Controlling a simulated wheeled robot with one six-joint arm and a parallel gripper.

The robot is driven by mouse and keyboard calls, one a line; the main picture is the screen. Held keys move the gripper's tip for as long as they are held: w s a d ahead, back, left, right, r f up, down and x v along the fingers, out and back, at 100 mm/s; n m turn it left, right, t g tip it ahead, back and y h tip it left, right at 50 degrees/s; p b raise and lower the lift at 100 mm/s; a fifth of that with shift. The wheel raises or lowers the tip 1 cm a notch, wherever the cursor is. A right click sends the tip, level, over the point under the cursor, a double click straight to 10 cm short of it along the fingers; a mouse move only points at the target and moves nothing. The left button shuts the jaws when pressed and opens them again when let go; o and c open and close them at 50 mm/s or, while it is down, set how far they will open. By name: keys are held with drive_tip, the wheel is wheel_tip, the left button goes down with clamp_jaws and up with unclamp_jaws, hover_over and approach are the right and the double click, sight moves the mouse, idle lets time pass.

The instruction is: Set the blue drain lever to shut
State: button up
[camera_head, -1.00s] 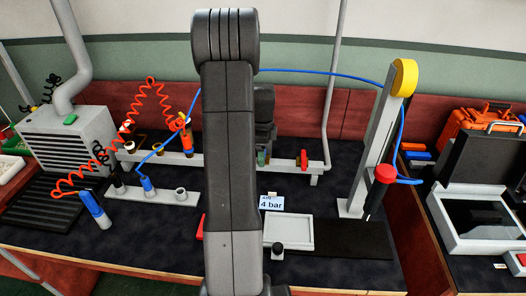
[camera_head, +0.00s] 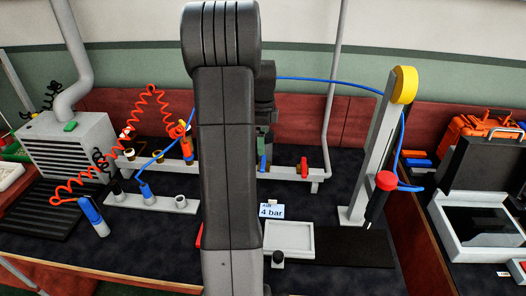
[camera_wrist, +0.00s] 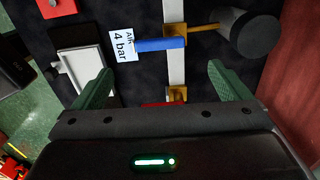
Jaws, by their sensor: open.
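The blue drain lever (camera_wrist: 160,44) shows in the wrist view, sticking out sideways from a brass valve (camera_wrist: 200,42) on the grey rail (camera_wrist: 177,70). Its free end lies against or over the "4 bar" card (camera_wrist: 123,45) in this view. My gripper (camera_wrist: 160,72) is open, with green fingers spread to either side; the lever lies just beyond the fingertips, and nothing is between them. In the head view a small part of the blue lever (camera_head: 262,163) shows beside my arm, which hides most of that valve and part of my gripper.
A red lever (camera_head: 304,167) sits on the rail to the right; my gripper body partly hides it in the wrist view. A post with a yellow cap (camera_head: 404,84) and a red knob (camera_head: 386,180) stands further right. A white tray (camera_head: 290,250) lies in front.

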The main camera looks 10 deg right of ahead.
wheel_tip(320, 180, up, 5)
hover_over(263, 161)
drive_tip(key=shift+s+f, duration=0.1)
drive_tip(key=shift+f, duration=0.1)
drive_tip(key=shift+f, duration=0.1)
wheel_tip(263, 161, down, 14)
drive_tip(key=shift+r+p, duration=0.15)
drive_tip(key=shift+p, duration=0.15)
idle(0.4)
